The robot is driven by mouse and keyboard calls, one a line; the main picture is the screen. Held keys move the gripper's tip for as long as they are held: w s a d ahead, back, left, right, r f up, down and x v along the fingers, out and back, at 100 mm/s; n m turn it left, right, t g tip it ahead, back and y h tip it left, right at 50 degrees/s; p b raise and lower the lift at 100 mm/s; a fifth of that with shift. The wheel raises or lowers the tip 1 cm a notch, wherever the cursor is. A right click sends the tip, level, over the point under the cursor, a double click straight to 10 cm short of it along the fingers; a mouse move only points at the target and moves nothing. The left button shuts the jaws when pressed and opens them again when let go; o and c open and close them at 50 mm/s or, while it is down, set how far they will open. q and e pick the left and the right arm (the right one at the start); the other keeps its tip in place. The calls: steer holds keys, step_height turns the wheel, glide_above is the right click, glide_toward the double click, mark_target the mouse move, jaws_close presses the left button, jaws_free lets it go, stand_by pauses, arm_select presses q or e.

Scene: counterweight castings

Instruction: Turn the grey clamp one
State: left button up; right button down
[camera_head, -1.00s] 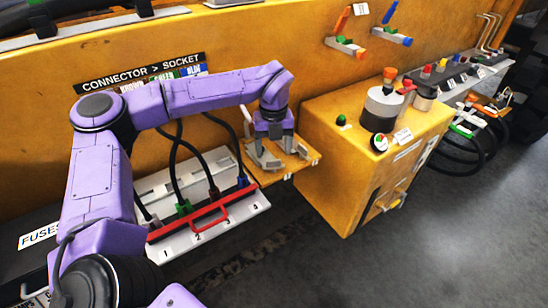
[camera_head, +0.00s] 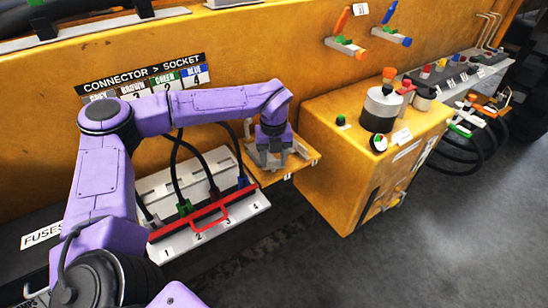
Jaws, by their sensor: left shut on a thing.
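My left gripper (camera_head: 271,156) is over a small yellow shelf (camera_head: 305,160) on the wall of the machine. It is shut on a grey clamp (camera_head: 249,130), which is largely hidden by the fingers and wrist. A slim grey upright part of the clamp shows just left of the gripper. The exact grip on the clamp is too small to make out. My right gripper is not in view.
Left of the shelf is a white socket strip (camera_head: 180,246) with a red bar (camera_head: 188,228) and dark cables. An orange lever (camera_head: 342,20) and a blue lever (camera_head: 390,13) are on the wall above. A yellow box (camera_head: 330,180) with jars stands close right.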

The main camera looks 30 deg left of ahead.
arm_select(q)
steer(key=shift+r, duration=0.1)
steer(key=m+p, duration=0.1)
steer(key=m, duration=0.2)
steer(key=shift+p, duration=0.3)
steer(key=m+p, duration=0.2)
steer(key=m, duration=0.1)
steer(key=shift+r+m, duration=0.1)
steer(key=shift+m, duration=0.2)
steer(key=m+p, duration=0.2)
steer(key=m, duration=0.2)
steer(key=shift+m+p, duration=0.3)
steer(key=shift+m, duration=0.5)
steer(key=shift+f, duration=0.2)
steer(key=o, duration=1.1)
steer(key=shift+c, duration=0.2)
